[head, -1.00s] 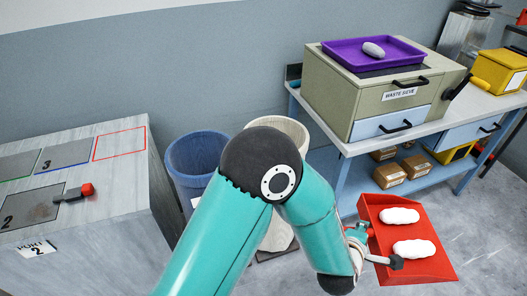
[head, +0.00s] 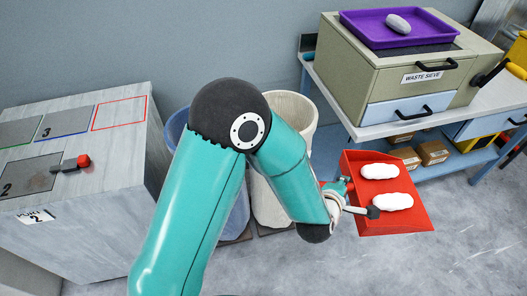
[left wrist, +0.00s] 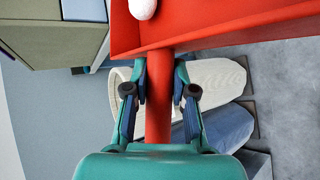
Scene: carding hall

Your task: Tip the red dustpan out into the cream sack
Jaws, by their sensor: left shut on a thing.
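The red dustpan (head: 402,226) is held out in the middle right of the head view, with two white lumps (head: 380,171) (head: 393,202) lying in it. My left gripper (head: 352,200) is shut on its handle. In the left wrist view the fingers (left wrist: 160,92) close on the red handle (left wrist: 158,115), and part of one lump (left wrist: 142,8) shows in the pan (left wrist: 220,25). The cream sack (head: 270,205) stands open-topped behind my left arm, which hides part of it. The pan is to the right of the sack, apart from its mouth in the picture. My right gripper is not in view.
A blue bin (head: 177,128) stands left of the sack. A bench (head: 365,133) with the waste sieve (head: 400,75) and purple tray (head: 350,22) is at the right. A grey cabinet (head: 130,170) stands at the left. The floor (head: 400,270) in front is clear.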

